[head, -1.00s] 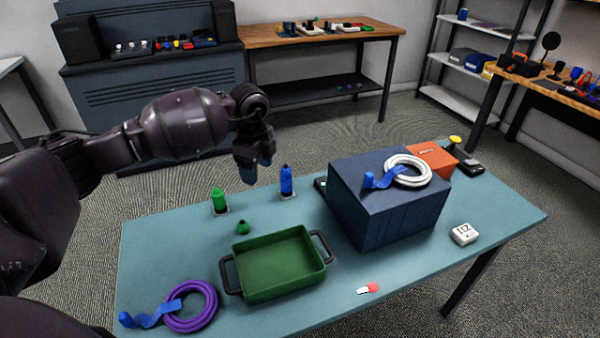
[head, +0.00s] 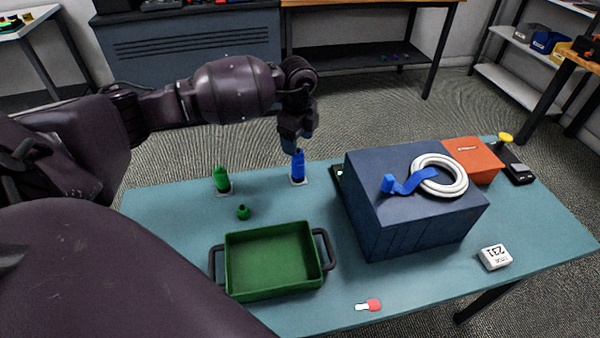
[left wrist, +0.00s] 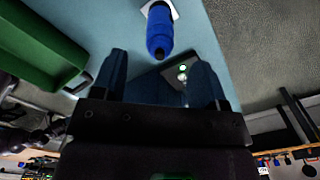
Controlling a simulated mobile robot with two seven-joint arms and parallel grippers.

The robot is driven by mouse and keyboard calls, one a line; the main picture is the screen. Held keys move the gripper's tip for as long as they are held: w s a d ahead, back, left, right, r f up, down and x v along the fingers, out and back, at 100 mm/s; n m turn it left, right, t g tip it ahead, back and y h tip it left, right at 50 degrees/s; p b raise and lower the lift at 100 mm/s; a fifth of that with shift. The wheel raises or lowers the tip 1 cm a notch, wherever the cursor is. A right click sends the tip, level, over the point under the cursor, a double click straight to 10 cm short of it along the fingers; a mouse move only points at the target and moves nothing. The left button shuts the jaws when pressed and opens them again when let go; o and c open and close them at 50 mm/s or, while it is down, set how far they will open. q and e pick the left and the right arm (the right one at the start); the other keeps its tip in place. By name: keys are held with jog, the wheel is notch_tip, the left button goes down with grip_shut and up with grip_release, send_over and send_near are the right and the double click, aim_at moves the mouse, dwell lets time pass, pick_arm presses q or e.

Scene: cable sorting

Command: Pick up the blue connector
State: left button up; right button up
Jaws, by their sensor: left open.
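The blue connector (head: 298,167) stands upright on a small white pad near the table's far edge, left of the dark blue box. My left gripper (head: 297,132) is just above it, pointing down, open and empty. In the left wrist view the blue connector (left wrist: 159,32) lies at the top middle, its dark tip close to the gap between the open fingers of my left gripper (left wrist: 160,72). I cannot tell whether the tip is between them. My right gripper is not in view.
A green connector (head: 221,179) stands to the left, with a small green piece (head: 243,212) in front. A green tray (head: 228,265) is nearer. The dark blue box (head: 415,235) carries a white cable coil (head: 440,188) with a blue strap. A red-and-white piece (head: 370,305) lies in front.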

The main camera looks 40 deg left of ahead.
aim_at(298, 168)
pick_arm(q)
notch_tip(298, 168, down, 6)
jog(key=shift+a+r+b, duration=0.1)
jog(key=shift+b, duration=0.6)
jog(key=shift+r, duration=0.1)
jog(key=shift+c, duration=0.5)
grip_shut()
